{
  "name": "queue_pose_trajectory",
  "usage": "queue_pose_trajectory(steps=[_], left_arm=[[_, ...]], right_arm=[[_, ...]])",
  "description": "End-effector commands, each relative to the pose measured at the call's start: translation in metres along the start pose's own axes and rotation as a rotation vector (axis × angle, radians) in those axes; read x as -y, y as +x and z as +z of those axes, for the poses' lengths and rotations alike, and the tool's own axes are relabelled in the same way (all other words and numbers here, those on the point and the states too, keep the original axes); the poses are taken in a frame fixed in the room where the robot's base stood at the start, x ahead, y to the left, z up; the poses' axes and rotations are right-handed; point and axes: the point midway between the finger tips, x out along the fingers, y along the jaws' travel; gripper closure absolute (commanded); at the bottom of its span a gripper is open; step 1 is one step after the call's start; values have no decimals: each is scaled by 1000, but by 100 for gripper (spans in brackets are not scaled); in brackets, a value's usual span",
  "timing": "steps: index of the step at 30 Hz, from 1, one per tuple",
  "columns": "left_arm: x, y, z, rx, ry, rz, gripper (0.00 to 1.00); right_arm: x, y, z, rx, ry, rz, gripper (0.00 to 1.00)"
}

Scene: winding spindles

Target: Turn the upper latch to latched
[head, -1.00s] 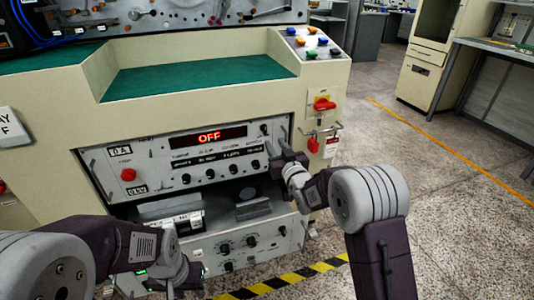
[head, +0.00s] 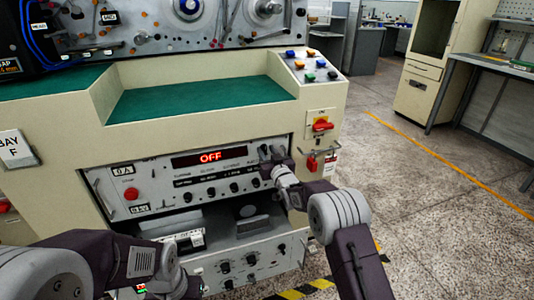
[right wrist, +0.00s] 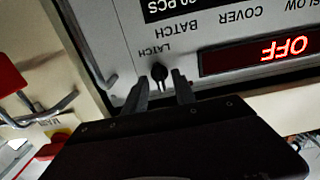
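A small dark knob (right wrist: 160,73) under the printed word LATCH shows upside down in the right wrist view, on the grey panel (head: 150,172) with the red OFF display. Its pointer is too dark to read surely. My right gripper (right wrist: 161,84) is open, with one finger to each side of the knob and the tips close to it; I cannot tell if they touch. In the head view my right gripper (head: 271,154) is at the panel's upper right corner and hides the knob. My left gripper (head: 180,285) is low at the left, its fingers unclear.
The red OFF display (head: 210,157) sits left of my right gripper. A panel handle (right wrist: 85,45) stands close to the fingers. A red switch (head: 321,124) and a hanging red padlock (head: 311,163) are on the cabinet to the right. An open recess with a lower knob panel (head: 238,265) lies below.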

Motion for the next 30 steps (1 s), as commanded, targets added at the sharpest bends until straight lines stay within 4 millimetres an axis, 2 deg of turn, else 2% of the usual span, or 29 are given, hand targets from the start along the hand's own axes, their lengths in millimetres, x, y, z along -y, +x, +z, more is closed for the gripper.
queue_pose_trajectory(steps=[2, 6, 20, 30], left_arm=[[0, 0, 0, 0, 0, 0, 64], [0, 0, 0, 0, 0, 0, 64], [0, 3, 0, 0, 0, 0, 64], [0, 12, 1, 0, 0, 0, 64]], right_arm=[[0, 0, 0, 0, 0, 0, 67], [0, 0, 0, 0, 0, 0, 100], [0, 0, 0, 0, -69, 0, 100], [2, 0, 2, 1, -341, 0, 100]])
